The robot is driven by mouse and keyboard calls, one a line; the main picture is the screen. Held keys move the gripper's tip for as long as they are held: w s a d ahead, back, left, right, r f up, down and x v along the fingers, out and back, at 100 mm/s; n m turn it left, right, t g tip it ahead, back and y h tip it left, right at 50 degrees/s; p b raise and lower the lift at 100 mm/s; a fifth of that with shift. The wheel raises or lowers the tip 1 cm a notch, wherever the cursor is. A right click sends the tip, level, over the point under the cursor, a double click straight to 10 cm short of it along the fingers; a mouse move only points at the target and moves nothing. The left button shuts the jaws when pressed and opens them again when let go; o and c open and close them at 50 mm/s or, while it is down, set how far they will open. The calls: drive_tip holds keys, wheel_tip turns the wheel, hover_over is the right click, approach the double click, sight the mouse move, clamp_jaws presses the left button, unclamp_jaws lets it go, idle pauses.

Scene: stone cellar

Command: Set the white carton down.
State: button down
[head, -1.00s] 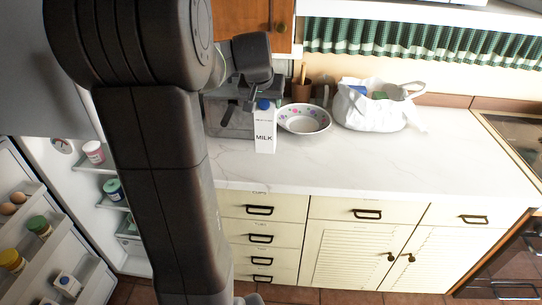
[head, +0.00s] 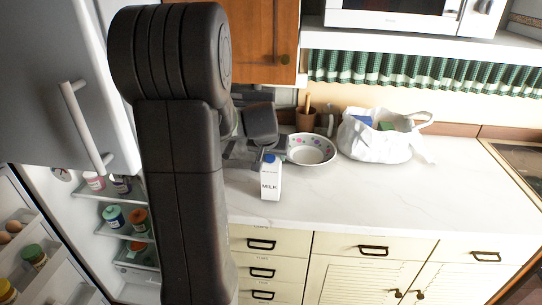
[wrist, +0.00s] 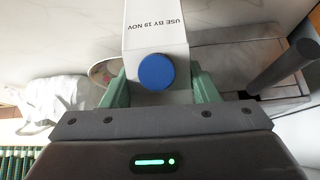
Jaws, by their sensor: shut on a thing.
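The white milk carton (head: 270,182) with a blue cap stands upright over the pale counter (head: 400,195), left of the flowered bowl. In the wrist view the carton (wrist: 155,35) shows its blue cap and the print "USE BY 19 NOV". My gripper (wrist: 160,85) is shut on the carton, with a green finger on each side. In the head view my arm partly hides the gripper behind the carton. I cannot tell whether the carton's base touches the counter.
The flowered bowl (head: 311,150), a brown pot (head: 306,118) and a full white bag (head: 375,140) stand behind and to the right. The counter's front right is clear. The fridge (head: 60,235) stands open at left.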

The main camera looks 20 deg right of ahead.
drive_tip(key=shift+f, duration=0.4)
drive_tip(key=c, duration=0.5)
unclamp_jaws()
drive_tip(key=shift+s+a+r, duration=0.15)
drive_tip(key=shift+s+r, duration=0.05)
drive_tip(key=shift+r, duration=0.35)
drive_tip(key=b+v, duration=0.1)
drive_tip(key=v, duration=1)
